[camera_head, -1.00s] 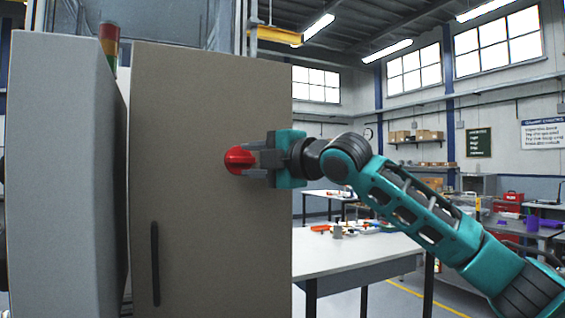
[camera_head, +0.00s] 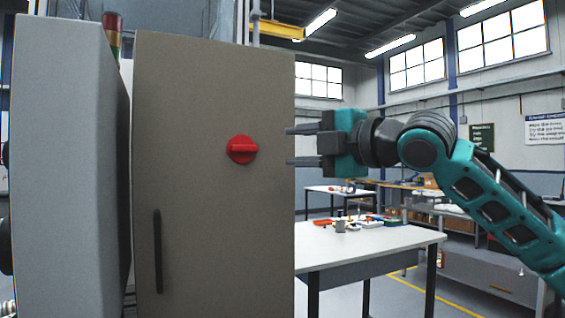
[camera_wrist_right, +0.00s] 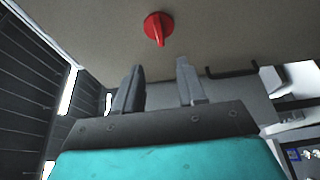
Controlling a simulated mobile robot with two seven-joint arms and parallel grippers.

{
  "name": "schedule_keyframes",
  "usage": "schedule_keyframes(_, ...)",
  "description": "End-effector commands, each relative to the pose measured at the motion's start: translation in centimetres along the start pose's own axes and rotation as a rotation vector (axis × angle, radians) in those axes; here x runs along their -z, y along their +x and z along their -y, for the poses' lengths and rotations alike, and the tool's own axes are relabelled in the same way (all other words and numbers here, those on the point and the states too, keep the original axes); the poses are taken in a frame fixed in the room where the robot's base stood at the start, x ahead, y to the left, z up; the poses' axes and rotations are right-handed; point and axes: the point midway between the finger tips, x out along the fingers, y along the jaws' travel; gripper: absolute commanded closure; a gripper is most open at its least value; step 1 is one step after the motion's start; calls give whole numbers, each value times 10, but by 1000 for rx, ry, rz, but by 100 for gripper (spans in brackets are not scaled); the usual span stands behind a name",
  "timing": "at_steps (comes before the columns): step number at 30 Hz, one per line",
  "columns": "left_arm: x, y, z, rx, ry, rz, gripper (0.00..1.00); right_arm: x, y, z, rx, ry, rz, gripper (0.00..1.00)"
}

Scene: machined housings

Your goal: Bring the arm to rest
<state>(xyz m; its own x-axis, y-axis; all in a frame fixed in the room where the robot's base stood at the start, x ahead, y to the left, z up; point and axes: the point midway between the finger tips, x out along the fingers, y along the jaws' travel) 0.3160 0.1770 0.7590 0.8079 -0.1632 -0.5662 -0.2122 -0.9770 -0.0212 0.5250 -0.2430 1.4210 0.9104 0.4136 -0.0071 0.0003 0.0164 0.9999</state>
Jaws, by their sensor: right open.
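My right gripper (camera_head: 290,146) is teal and dark grey, open and empty. In the head view it points left, with its fingertips at the right edge of the grey-brown cabinet door and to the right of the red rotary knob (camera_head: 242,150). Its two fingers also show spread apart in the right wrist view (camera_wrist_right: 160,80), with nothing between them. The red knob (camera_wrist_right: 158,28) lies beyond the fingertips there, apart from them. In the head view its handle bar lies about level. My left gripper is not in view.
The cabinet door (camera_head: 200,90) has a black vertical handle (camera_head: 158,250). A grey panel (camera_head: 70,160) stands to its left. A white table (camera_head: 375,244) with small parts stands to the right, below my right arm.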

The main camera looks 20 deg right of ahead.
Motion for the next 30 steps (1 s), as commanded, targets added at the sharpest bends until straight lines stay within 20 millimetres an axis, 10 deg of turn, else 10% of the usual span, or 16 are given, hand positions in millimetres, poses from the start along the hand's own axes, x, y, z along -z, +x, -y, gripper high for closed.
schedule_keyframes(11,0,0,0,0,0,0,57,9,30,44,37,87,-31,60)
schedule_keyframes(21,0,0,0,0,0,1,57,44,86,199,123,451,-80,60)
schedule_keyframes(30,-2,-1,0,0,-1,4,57,75,82,344,189,821,-22,60)
